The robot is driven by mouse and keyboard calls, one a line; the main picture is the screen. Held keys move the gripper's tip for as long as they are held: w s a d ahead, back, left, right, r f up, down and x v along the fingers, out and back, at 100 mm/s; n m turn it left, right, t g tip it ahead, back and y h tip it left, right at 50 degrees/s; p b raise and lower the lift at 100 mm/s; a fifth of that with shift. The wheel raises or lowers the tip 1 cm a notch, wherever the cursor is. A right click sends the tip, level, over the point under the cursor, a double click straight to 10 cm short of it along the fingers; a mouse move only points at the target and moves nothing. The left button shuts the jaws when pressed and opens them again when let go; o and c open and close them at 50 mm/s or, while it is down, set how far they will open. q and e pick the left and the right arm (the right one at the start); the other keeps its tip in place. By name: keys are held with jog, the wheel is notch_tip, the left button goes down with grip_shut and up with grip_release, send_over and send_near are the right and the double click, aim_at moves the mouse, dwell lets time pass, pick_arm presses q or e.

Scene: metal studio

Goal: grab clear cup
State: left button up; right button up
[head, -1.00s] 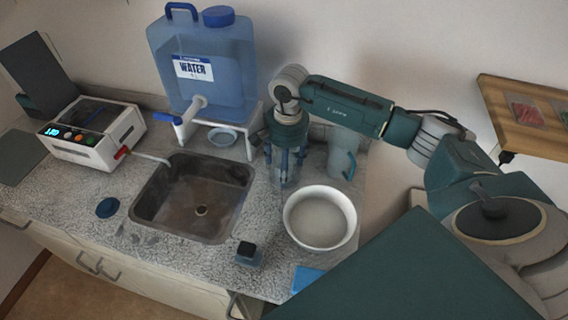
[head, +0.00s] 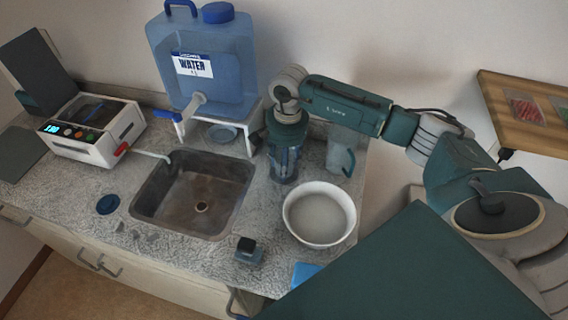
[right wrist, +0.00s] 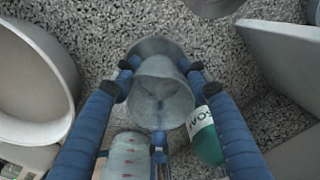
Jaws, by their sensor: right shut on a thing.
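The clear cup (right wrist: 163,92) sits between the blue fingers of my right gripper (right wrist: 160,80) in the right wrist view. The fingertips press on its sides, so the gripper is shut on it. In the head view my right gripper (head: 285,160) points down at the counter to the right of the sink, and its fingers mostly hide the cup. Whether the cup's base touches the counter cannot be told. My left gripper is in neither current view.
A white bowl (head: 320,240) stands just in front of my right gripper. A pitcher (head: 341,150) stands to its right, and a blue water jug (head: 205,65) on a white stand to its left. A green bottle (right wrist: 207,140) is close beside one finger. The sink (head: 165,215) lies left.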

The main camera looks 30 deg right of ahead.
jog(key=shift+r, duration=0.2)
jog(key=shift+r+b, duration=1.1)
jog(key=shift+r, duration=0.35)
jog(key=s+a+b, duration=0.1)
jog(key=a, duration=0.3)
jog(key=s+a+b, duration=0.2)
jog(key=a, duration=0.3)
jog(key=s+a+b, duration=0.2)
jog(key=a, duration=0.3)
jog(key=shift+s, duration=0.15)
jog(key=shift+s+a+r+b, duration=0.1)
jog(key=shift+s+a+b, duration=0.2)
jog(key=shift+a, duration=0.45)
jog(key=shift+s+a+b, duration=0.25)
jog(key=shift+a+b, duration=0.05)
jog(key=shift+a, duration=0.4)
